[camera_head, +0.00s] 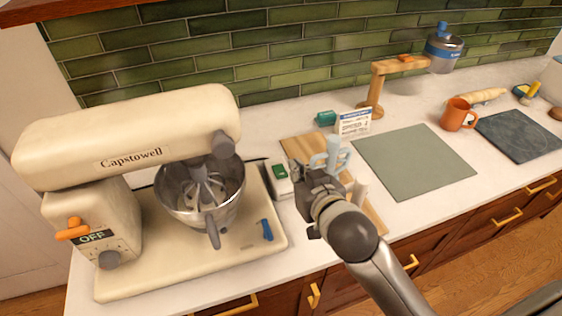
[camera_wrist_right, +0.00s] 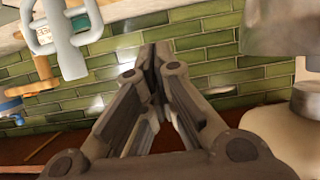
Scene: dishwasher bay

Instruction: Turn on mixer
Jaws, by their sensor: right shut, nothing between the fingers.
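A cream stand mixer (camera_head: 130,135) marked "Capstowell" stands on the left of the counter. Its side shows the word OFF (camera_head: 95,238), an orange lever (camera_head: 73,230) and a dark grey knob (camera_head: 110,259). A metal bowl (camera_head: 175,205) with a beater in it sits under the mixer head. A blue lever (camera_head: 267,229) is on its base. My right gripper (camera_head: 312,182) is to the right of the mixer, apart from it. In the right wrist view its fingers (camera_wrist_right: 157,58) are shut and empty. My left gripper is not in view.
Beside my right gripper are a wooden board (camera_head: 300,148), a pale blue utensil (camera_head: 331,152) and a small green-and-white box (camera_head: 280,180). A green mat (camera_head: 415,160), an orange mug (camera_head: 457,114) and a dark board (camera_head: 520,136) lie to the right. Green tiles (camera_head: 290,60) back the counter.

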